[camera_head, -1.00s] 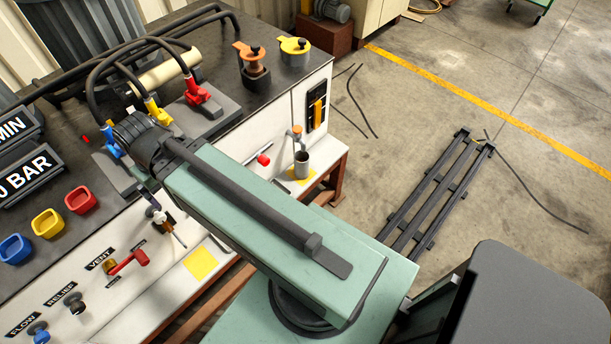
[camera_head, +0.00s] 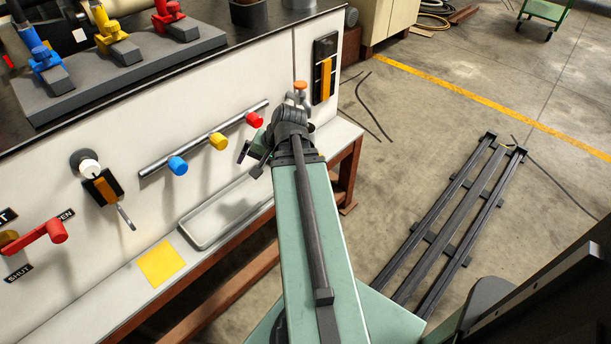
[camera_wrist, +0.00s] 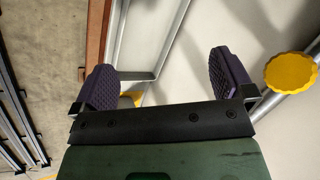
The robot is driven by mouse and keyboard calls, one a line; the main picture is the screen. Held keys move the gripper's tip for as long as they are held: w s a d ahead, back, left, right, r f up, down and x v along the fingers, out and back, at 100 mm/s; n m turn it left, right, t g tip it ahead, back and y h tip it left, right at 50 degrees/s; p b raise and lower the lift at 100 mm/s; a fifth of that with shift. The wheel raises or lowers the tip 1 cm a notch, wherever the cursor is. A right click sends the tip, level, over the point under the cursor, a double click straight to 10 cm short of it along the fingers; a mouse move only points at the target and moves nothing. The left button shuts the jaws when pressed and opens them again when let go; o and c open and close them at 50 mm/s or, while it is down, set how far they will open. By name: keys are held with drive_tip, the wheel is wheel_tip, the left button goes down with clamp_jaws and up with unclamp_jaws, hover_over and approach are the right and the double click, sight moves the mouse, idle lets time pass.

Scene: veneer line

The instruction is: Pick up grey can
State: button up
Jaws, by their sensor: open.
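The grey can is not visible now. The place under the orange-handled tap (camera_head: 300,88), where it stood earlier, is covered by my arm and wrist in the head view. My gripper (camera_wrist: 166,78) shows in the wrist view with its two dark purple ribbed pads wide apart and nothing clearly between them. In the head view it is at the front of the white panel, just below the red knob, over the right end of the ledge. A sliver of yellow (camera_wrist: 131,98) shows behind the left pad, mostly hidden.
A rail with blue, yellow and red knobs (camera_head: 218,141) runs close left of my wrist. A shallow grey tray (camera_head: 226,210) and yellow square (camera_head: 161,263) lie on the ledge. Dark floor rails (camera_head: 446,222) lie right. A yellow knob (camera_wrist: 290,73) is right of my gripper.

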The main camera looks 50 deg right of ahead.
drive_tip(key=s+d+f+m+t+h+b, duration=0.2)
drive_tip(key=s+d+f+m+t+b, duration=0.15)
drive_tip(key=d+f+m+b, duration=0.55)
drive_tip(key=s+d+f+m+t+h+b, duration=0.2)
drive_tip(key=d+f+m+t+b, duration=0.4)
drive_tip(key=b, duration=0.4)
drive_tip(key=s+d+r+m+t+h+p, duration=0.1)
drive_tip(key=d+r+m+t+h, duration=0.25)
drive_tip(key=d+r+m, duration=0.6)
drive_tip(key=w+f+m+g, duration=0.1)
drive_tip(key=w+f+m, duration=0.1)
drive_tip(key=w, duration=0.8)
drive_tip(key=shift+w+f+m+h, duration=0.15)
drive_tip(key=shift+m+h, duration=0.2)
drive_tip(key=shift+m, duration=0.1)
drive_tip(key=shift+d, duration=0.1)
drive_tip(key=c, duration=1.3)
